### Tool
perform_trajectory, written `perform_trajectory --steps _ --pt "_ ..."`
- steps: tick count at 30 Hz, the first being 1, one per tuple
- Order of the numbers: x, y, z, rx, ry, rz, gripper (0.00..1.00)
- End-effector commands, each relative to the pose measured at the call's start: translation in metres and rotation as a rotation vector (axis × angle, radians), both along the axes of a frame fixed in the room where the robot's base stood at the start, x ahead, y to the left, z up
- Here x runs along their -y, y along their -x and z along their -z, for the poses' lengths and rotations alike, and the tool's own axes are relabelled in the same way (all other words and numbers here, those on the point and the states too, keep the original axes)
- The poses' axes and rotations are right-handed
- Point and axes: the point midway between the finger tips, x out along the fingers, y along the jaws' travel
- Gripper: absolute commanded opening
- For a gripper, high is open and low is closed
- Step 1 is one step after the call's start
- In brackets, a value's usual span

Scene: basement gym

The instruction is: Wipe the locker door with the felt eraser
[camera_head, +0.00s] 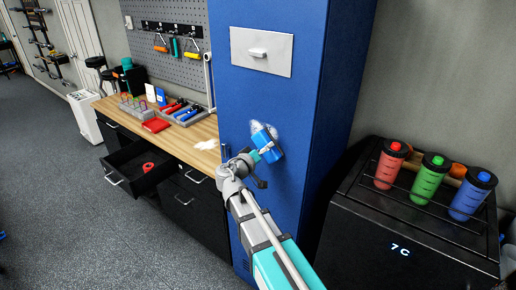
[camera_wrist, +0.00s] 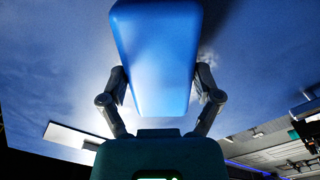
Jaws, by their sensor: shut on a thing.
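The blue locker door (camera_head: 245,95) fills the middle of the head view, with a white plate and handle (camera_head: 261,52) near its top. A whitish smudge (camera_head: 256,125) shows on the door around the upper end of the felt eraser (camera_head: 267,142). The eraser is a blue block, tilted, at the door's face; I cannot tell whether it presses on it. My gripper (camera_head: 264,152) is shut on the eraser. In the wrist view the eraser (camera_wrist: 155,50) sits between the two fingers of my gripper (camera_wrist: 160,85), with the blue door behind. The eraser hides part of the smudge.
A wooden workbench (camera_head: 182,143) with tools and a white patch (camera_head: 206,143) stands left of the locker. Its drawer (camera_head: 133,166) hangs open with a red item inside. A black cooler (camera_head: 408,235) bearing three bottles stands at right. Floor at left is clear.

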Motion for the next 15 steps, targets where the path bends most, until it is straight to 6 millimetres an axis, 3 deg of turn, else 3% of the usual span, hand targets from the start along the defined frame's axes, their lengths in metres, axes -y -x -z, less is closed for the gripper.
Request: perform_trajectory --steps 15 --pt "0.020 0.017 0.000 0.000 0.000 0.000 0.44"
